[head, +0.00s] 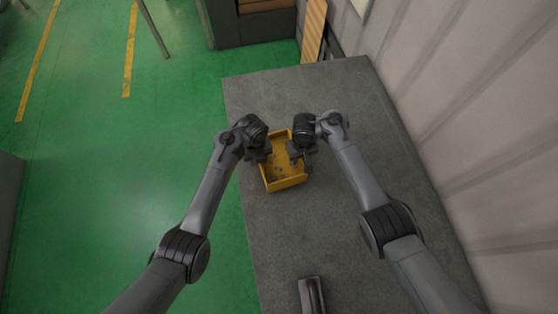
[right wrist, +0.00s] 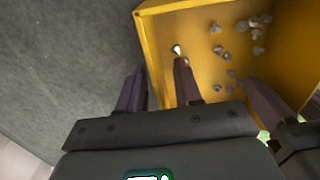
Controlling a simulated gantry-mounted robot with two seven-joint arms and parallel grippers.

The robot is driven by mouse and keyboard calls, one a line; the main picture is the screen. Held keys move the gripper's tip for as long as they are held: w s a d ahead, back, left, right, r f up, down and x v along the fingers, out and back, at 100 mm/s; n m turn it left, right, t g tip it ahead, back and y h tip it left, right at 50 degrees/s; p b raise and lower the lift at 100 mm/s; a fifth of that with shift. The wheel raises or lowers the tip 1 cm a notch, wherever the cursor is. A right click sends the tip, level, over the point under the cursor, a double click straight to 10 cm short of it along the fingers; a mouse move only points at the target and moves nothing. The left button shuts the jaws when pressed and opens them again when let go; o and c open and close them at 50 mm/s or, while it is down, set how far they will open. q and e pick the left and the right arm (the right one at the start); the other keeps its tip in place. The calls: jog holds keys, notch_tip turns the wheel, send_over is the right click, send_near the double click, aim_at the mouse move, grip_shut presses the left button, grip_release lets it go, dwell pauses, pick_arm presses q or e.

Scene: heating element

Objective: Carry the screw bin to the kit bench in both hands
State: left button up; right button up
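The yellow screw bin (head: 286,183) is an open box on the grey table, between my two grippers; I see no gap under it. Several small grey screws (right wrist: 228,72) lie in it in the right wrist view. My right gripper (head: 300,158) is at the bin's right side. In the right wrist view its fingers (right wrist: 158,78) stand apart, one outside the bin wall and one inside, with a gap around the wall. My left gripper (head: 262,157) is at the bin's left side; its fingertips are too dark and small to read. I cannot tell which surface is the kit bench.
The grey table (head: 350,100) has free room beyond the bin and to its right. A dark, long object (head: 312,296) lies at the near edge. A pale wall (head: 470,130) runs along the right. Green floor (head: 130,140) is open at left; a dark unit (head: 262,30) stands beyond.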

pick_arm(q)
jog(key=shift+c, duration=0.3)
pick_arm(e)
jog(key=shift+c, duration=0.3)
pick_arm(q)
grip_shut()
pick_arm(e)
grip_shut()
pick_arm(q)
jog(key=shift+r, duration=0.1)
dwell(0.5)
